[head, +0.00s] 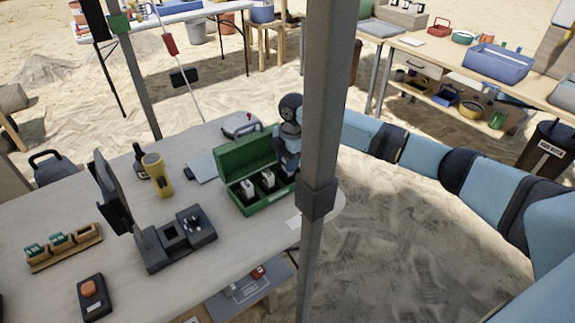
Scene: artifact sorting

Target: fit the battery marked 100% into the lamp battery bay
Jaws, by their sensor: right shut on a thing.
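My right gripper (287,174) points down at the right end of an open green case (262,207). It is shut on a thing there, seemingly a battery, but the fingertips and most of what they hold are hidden. Two dark batteries with pale tops, one on the left (248,190) and one nearer the gripper (268,182), stand in the case. Their marks are too small to read. The dark lamp (113,190) has an upright panel and a grey base (180,241) with a square open bay (170,231). My left gripper is not in view.
A grey post (318,200) stands in front of my right arm, close to the case. A yellow flashlight (157,176), a wooden rack (65,248) with green-labelled pieces and an orange-button box (93,295) are on the table (225,262). The tabletop between case and lamp base is mostly clear.

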